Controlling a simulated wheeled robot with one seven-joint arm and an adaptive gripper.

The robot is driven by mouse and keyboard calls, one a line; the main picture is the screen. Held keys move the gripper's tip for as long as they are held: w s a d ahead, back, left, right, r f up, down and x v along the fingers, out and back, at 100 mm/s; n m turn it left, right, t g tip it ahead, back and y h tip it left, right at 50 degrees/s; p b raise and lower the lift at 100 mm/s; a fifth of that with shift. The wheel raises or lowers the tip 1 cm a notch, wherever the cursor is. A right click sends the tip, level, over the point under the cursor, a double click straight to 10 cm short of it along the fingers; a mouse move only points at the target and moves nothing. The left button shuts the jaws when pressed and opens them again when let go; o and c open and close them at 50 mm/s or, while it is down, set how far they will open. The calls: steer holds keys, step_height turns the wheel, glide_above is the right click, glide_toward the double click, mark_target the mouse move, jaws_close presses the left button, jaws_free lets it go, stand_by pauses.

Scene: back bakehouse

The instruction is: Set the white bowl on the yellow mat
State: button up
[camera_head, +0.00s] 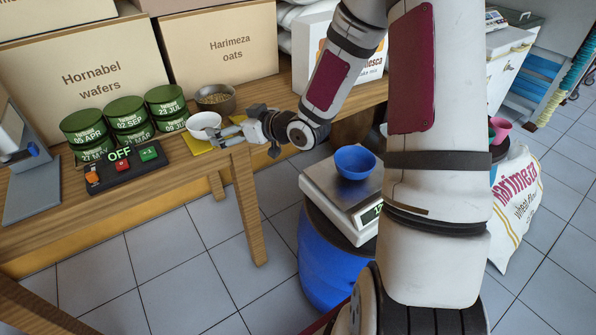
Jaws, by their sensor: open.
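The white bowl (203,122) is upright at the right end of the wooden table, over the yellow mat (198,147). The mat shows in front of the bowl and beside my fingers; the rest is hidden under the bowl and gripper. From this view the bowl looks set down on the mat, but its base edge is hard to see. My gripper (222,134) is open, reaching in from the right, with its fingertips close by the bowl's right side. I cannot tell whether a finger touches the bowl.
A metal bowl of grain (215,98) stands right behind the white bowl. Stacked green tins (125,112) and a dark switch panel (125,168) are to the left. Cardboard boxes (220,48) line the back. A blue bowl (356,161) sits on a scale (330,194) at the right.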

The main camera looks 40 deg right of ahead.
steer(key=s+d+r+m+g+h, duration=0.1)
steer(key=s+r+g+h, duration=0.25)
steer(key=s, duration=0.45)
steer(key=s+d+r+m+g+h, duration=0.1)
steer(key=s+d+r+g+h, duration=0.25)
steer(key=s, duration=0.55)
steer(key=s+a+r+g, duration=0.1)
steer(key=s+a, duration=0.2)
steer(key=s, duration=0.5)
steer(key=s+a+r+m+g+y, duration=0.1)
steer(key=s+a+r+g, duration=0.1)
steer(key=s, duration=0.7)
steer(key=s+a+r+m+g, duration=0.1)
steer(key=s+a+r+g, duration=0.1)
steer(key=s, duration=0.6)
steer(key=shift+s+a+r+y, duration=0.25)
steer(key=shift+s+a+y, duration=0.15)
steer(key=shift+a, duration=0.45)
step_height(320, 180, up, 15)
steer(key=t+p, duration=0.2)
steer(key=p, duration=1.1)
steer(key=shift+r+t+p, duration=0.2)
steer(key=shift+t+p, duration=0.2)
steer(key=shift+w+d, duration=0.1)
